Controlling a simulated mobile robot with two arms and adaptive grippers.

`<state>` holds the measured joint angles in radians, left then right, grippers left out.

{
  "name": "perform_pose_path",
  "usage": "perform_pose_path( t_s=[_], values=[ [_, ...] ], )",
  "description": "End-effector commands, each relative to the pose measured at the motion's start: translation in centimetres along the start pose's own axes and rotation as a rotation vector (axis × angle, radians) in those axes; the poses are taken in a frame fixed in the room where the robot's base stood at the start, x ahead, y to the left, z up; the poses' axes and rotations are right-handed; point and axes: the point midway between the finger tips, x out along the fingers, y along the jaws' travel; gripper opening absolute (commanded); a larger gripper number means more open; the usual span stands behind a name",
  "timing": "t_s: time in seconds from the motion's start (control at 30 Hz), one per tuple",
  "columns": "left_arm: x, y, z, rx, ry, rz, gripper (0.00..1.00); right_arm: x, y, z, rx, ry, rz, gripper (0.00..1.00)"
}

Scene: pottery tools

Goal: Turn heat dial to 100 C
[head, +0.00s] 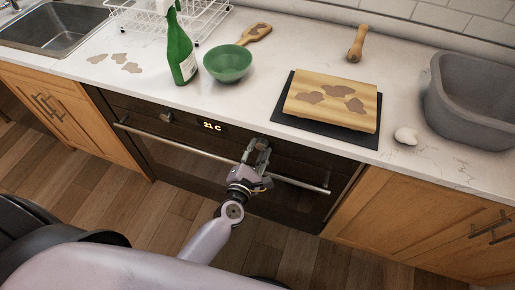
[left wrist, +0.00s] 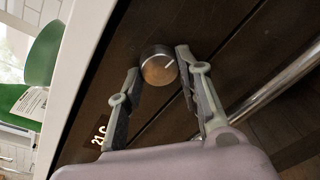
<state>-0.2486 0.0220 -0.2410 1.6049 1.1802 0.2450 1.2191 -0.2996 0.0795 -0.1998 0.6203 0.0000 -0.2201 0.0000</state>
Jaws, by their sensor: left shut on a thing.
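The oven front is dark, with a lit display (head: 212,126) reading 21 C. My left gripper (head: 257,148) is at the oven's control panel, right of the display. In the left wrist view, a round metal dial (left wrist: 158,68) with a brownish face and a light pointer mark sits between the fingertips of my left gripper (left wrist: 158,60), which is shut on it. In the head view the gripper hides this dial. The display (left wrist: 99,130) also shows in the left wrist view. My right gripper is not in view.
Another knob (head: 166,117) is left of the display. The oven handle bar (head: 180,145) runs below the panel. On the counter above are a green spray bottle (head: 180,50), green bowl (head: 228,64), wooden board (head: 305,88) on a dark mat, and grey tub (head: 470,105).

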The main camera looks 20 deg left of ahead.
Motion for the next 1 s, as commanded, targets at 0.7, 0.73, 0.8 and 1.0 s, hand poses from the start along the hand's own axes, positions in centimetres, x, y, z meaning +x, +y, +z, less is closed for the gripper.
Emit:
perform_pose_path(
  t_s=[0.7, 0.73, 0.8, 1.0],
  values=[
    [0.02, 0.02, 0.06, 0.188, 0.013, 0.02, 0.05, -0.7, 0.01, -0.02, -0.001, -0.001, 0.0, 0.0],
    [0.02, 0.01, 0.06, 0.188, 0.012, 0.02, 0.05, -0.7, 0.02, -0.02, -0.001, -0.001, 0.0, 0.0],
    [0.02, 0.02, 0.06, 0.187, 0.012, 0.02, 0.05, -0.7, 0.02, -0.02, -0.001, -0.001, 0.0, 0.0],
    [0.02, 0.02, 0.07, 0.187, 0.012, 0.02, 0.38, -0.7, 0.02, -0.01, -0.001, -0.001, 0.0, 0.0]
  ],
)
